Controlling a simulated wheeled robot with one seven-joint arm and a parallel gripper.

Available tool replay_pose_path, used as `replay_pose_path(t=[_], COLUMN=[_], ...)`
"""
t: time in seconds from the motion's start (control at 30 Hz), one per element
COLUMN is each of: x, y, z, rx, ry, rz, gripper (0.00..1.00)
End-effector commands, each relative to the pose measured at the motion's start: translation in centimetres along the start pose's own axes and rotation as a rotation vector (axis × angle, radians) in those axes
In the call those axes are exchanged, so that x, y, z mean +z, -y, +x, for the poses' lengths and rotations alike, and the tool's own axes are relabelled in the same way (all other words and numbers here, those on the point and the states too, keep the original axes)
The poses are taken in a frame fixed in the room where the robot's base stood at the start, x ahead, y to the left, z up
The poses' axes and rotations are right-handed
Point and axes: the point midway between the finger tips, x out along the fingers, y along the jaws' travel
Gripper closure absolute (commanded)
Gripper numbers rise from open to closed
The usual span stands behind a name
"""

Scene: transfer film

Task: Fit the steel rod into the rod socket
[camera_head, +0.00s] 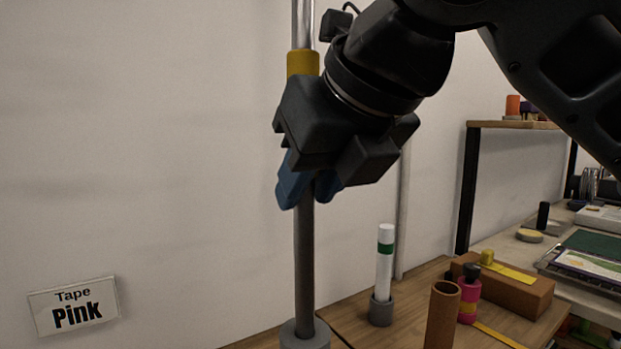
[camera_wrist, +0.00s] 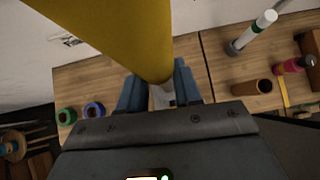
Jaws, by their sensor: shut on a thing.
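The steel rod (camera_head: 304,255) stands about upright, shiny silver above a yellow band (camera_head: 303,63) and darker grey below. My gripper (camera_head: 309,188), with blue fingertips, is shut around it below the band. In the wrist view, the yellow band (camera_wrist: 125,35) fills the top centre, above the blue fingers (camera_wrist: 160,92). A grey round socket (camera_head: 291,341) is at the bottom edge of the head view, partly cut off. The rod's lower end overlaps the socket's opening; how deep it sits I cannot tell.
A white tube with a green band (camera_head: 385,258) stands in a grey holder (camera_head: 381,311) at right. A brown tube (camera_head: 442,315), a pink bottle (camera_head: 469,298) and a brown block (camera_head: 515,290) stand further right. Tape rings (camera_wrist: 93,110) lie left in the wrist view.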

Motion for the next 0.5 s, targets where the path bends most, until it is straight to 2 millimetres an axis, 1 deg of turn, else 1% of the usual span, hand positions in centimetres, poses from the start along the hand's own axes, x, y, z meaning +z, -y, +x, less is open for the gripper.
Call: replay_pose_path(t=[0.43, 0.47, 0.5], x=[-0.18, -0.18, -0.18], y=[0.00, 0.01, 0.00], z=[0.19, 0.19, 0.20], rx=[0.000, 0.000, 0.000], ry=[0.002, 0.002, 0.002], rz=[0.001, 0.001, 0.000], gripper=[1.00, 0.65, 0.61])
